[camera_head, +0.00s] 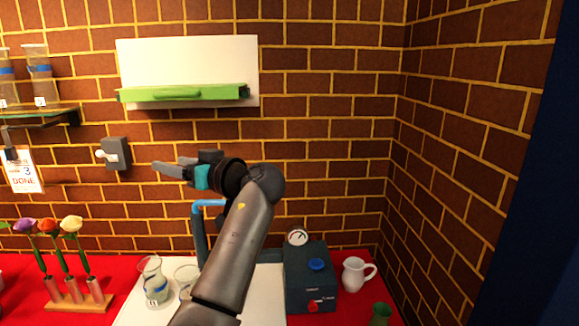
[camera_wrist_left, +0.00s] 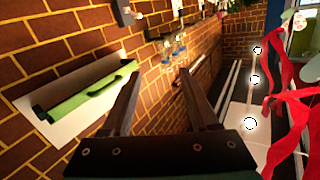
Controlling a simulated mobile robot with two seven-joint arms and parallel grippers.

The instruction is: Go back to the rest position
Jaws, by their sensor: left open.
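My left gripper (camera_head: 172,170) is raised in front of the brick wall in the head view, its dark fingers pointing left. It is open and empty, with nothing between the fingers. In the left wrist view the two fingers of the gripper (camera_wrist_left: 155,45) are spread apart with open air and brick wall between them. My left arm rises from the bottom of the head view and hides part of the counter and of a blue-tipped pipe (camera_head: 208,203). My right gripper is in neither view.
A green bar (camera_head: 183,93) on a white panel (camera_head: 190,55) hangs above the gripper. A grey switch box (camera_head: 116,154) is on the wall. The red counter carries flowers in a wooden stand (camera_head: 75,303), glass beakers (camera_head: 153,277), a dark machine (camera_head: 308,282) and a white jug (camera_head: 355,275).

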